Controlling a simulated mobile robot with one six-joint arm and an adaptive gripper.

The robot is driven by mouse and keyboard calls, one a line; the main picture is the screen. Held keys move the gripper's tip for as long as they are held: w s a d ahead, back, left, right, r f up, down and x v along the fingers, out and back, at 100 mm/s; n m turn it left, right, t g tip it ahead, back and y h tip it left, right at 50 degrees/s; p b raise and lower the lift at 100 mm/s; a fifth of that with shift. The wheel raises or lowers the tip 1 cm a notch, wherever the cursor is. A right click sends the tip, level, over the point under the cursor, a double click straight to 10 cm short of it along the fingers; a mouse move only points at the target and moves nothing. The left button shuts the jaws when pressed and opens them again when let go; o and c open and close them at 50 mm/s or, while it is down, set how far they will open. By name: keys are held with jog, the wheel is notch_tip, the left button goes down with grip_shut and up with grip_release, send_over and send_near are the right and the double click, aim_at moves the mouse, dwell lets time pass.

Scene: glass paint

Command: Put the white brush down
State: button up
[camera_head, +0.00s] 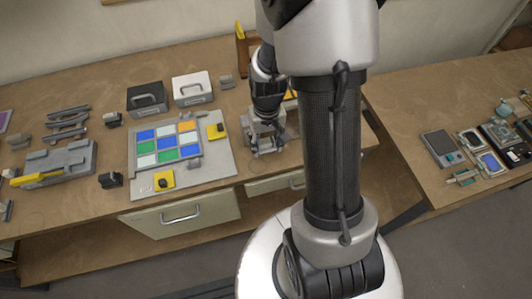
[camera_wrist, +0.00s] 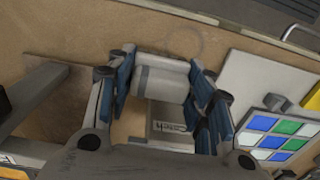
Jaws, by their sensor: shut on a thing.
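My gripper (camera_wrist: 163,92) is shut on a pale, rounded piece that I take to be the white brush (camera_wrist: 162,83). In the wrist view it lies crosswise between the two blue-padded fingers. A light grey block with dark lettering (camera_wrist: 168,130) shows just beyond it; I cannot tell whether it is part of the brush or stands apart. In the head view my gripper (camera_head: 264,136) is low over the table (camera_head: 235,172), right of the colour panel, and hides most of what it holds. I cannot tell whether the brush touches the table.
The panel of blue, green, white and orange squares (camera_head: 166,143) lies on a grey board left of my gripper. A black box (camera_head: 147,97) and a white box (camera_head: 192,88) with handles stand behind it. Drawers (camera_head: 180,216) are below the front edge. A second table (camera_head: 420,100) is right.

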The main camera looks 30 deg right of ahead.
jog(key=shift+f+b, duration=0.6)
jog(key=shift+f, duration=1.8)
jog(key=shift+f, duration=0.1)
jog(key=o, duration=1)
jog(key=shift+o, duration=0.2)
notch_tip(320, 180, up, 12)
jog(key=p, duration=0.3)
jog(key=shift+r, duration=0.2)
notch_tip(320, 180, up, 7)
jog(key=t, duration=0.1)
send_over(266, 152)
jog(key=a, duration=0.1)
jog(key=s+a+r+n+t, duration=0.3)
jog(key=s+a+r, duration=0.5)
jog(key=s+r, duration=0.3)
notch_tip(266, 152, up, 2)
jog(key=shift+s+a+t, duration=0.3)
jog(key=shift+s, duration=0.1)
